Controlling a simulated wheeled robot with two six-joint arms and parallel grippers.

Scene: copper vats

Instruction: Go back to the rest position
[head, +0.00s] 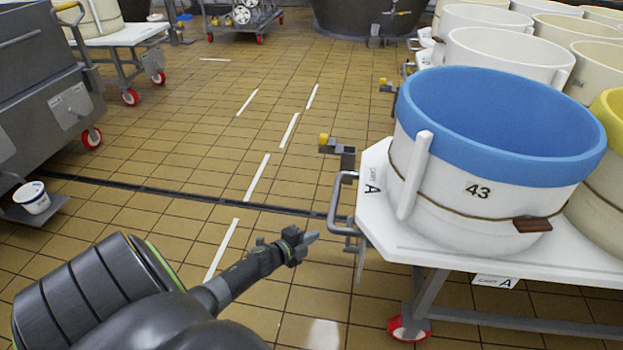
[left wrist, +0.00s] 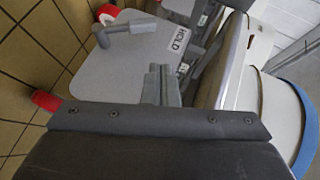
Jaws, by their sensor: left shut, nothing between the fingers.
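My left gripper (head: 313,237) is in the middle of the head view, out over the tiled floor and left of the white cart (head: 400,240). Its fingers are shut with nothing between them. In the left wrist view the closed fingers (left wrist: 161,84) show in front of a grey plate (left wrist: 105,75) with a HOLD label (left wrist: 178,40) and a grey handle (left wrist: 128,28). The fingers appear apart from the handle. My right gripper is in neither view.
A white vat (head: 440,185) with a blue rim and number 43 stands on the cart, whose metal handle (head: 340,195) is close to my left gripper. A grey wheeled tank (head: 45,110) and small bucket (head: 32,198) stand left. The central floor (head: 200,150) is clear.

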